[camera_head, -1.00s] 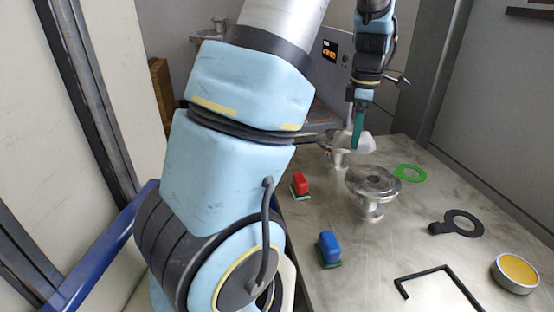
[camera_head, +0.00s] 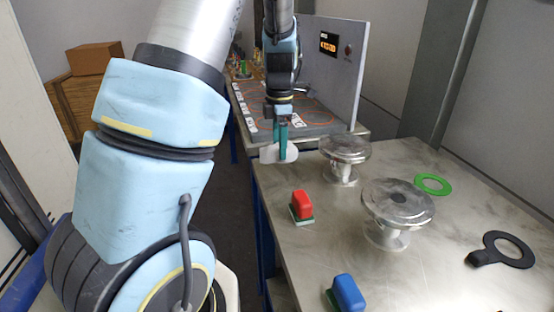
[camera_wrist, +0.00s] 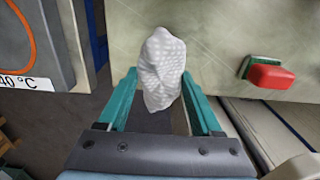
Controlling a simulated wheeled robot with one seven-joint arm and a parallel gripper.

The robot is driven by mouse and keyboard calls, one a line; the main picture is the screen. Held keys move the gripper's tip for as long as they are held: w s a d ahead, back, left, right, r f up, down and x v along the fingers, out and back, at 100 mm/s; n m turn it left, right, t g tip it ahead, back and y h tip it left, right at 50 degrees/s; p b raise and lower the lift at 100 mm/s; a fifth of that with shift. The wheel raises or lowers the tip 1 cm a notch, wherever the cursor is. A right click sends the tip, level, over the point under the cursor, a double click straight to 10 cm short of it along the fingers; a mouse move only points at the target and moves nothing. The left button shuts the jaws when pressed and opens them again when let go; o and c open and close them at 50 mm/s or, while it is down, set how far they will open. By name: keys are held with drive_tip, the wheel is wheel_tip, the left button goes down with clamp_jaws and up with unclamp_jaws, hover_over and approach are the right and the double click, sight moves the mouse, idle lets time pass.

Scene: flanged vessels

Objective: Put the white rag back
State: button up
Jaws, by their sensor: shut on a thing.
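The white rag (camera_head: 278,154) is crumpled and hangs from my gripper (camera_head: 283,150). In the wrist view the rag (camera_wrist: 161,68) shows a dotted weave and sits between the two teal fingers of my gripper (camera_wrist: 158,100), which are shut on it. In the head view my gripper points down at the far left corner of the metal table (camera_head: 330,225), left of the farther flanged vessel (camera_head: 342,158). The wrist view shows the rag over the table edge, with dark floor beside it.
A nearer flanged vessel (camera_head: 395,212), red-handled brush (camera_head: 302,205), blue-handled brush (camera_head: 346,293), green ring (camera_head: 433,184) and black gasket (camera_head: 505,250) are on the table. Behind stands a panel with a display (camera_head: 328,42) and a marked surface (camera_head: 315,110).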

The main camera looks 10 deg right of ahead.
drive_tip(key=shift+f, duration=2.3)
drive_tip(key=shift+s+f, duration=0.1)
drive_tip(key=shift+f, duration=0.05)
drive_tip(key=o, duration=1.3)
drive_tip(key=shift+d, duration=0.1)
